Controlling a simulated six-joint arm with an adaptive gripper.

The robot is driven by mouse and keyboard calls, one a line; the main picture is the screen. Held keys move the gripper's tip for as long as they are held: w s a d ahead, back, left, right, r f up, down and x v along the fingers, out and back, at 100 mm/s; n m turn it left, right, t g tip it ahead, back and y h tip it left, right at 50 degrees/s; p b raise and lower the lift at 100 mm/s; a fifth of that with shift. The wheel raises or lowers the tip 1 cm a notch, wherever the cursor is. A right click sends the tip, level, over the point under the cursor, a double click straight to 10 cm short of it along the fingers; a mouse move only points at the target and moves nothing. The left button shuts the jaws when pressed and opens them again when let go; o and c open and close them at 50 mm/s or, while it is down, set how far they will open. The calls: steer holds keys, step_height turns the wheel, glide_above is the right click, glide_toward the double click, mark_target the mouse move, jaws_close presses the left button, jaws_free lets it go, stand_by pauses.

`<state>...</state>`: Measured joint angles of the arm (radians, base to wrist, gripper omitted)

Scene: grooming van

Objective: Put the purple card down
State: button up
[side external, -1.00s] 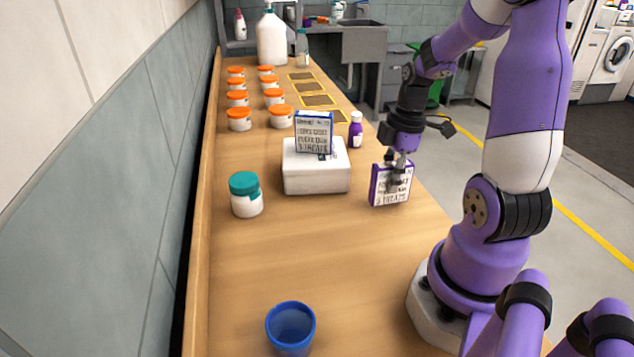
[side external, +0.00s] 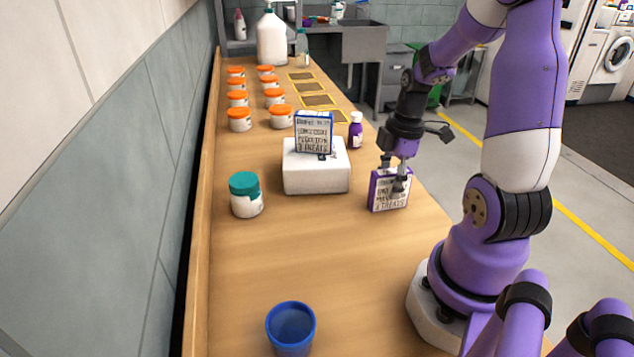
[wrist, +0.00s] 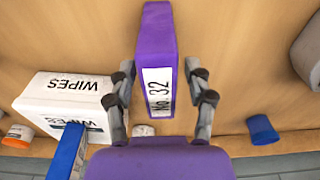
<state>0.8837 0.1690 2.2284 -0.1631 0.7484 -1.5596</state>
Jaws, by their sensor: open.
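The purple card (side external: 389,190) stands upright on the wooden counter, near its right edge, with its printed white face toward the side camera. The wrist view shows its purple edge (wrist: 155,30) and a white label reading "No. 32". My gripper (side external: 394,172) is open around the card. In the wrist view its fingers (wrist: 160,85) stand on either side of the card, with a visible gap on each side.
A white wipes box (side external: 316,172) with a blue card (side external: 314,133) on it stands left of the purple card. A purple bottle (side external: 356,130) is behind. A teal-lidded jar (side external: 246,195), blue cup (side external: 291,328) and orange-lidded jars (side external: 240,118) stand left. The front counter is mostly clear.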

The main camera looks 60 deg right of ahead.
steer(key=r, duration=0.7)
steer(key=s+d+r, duration=0.1)
steer(key=r, duration=0.3)
steer(key=shift+w+a+r, duration=0.1)
steer(key=shift+a+r, duration=0.1)
steer(key=shift+r, duration=0.1)
steer(key=w+a+m+t, duration=0.1)
steer(key=a+m, duration=0.3)
steer(key=a, duration=0.5)
steer(key=w+a+r+m+t+h, duration=0.1)
steer(key=w+a+m+t, duration=0.1)
steer(key=a+m, duration=0.3)
steer(key=a+t, duration=0.1)
steer(key=a, duration=0.2)
steer(key=shift+a+r+t, duration=0.2)
steer(key=shift+a+t, duration=0.1)
steer(key=shift+a, duration=0.1)
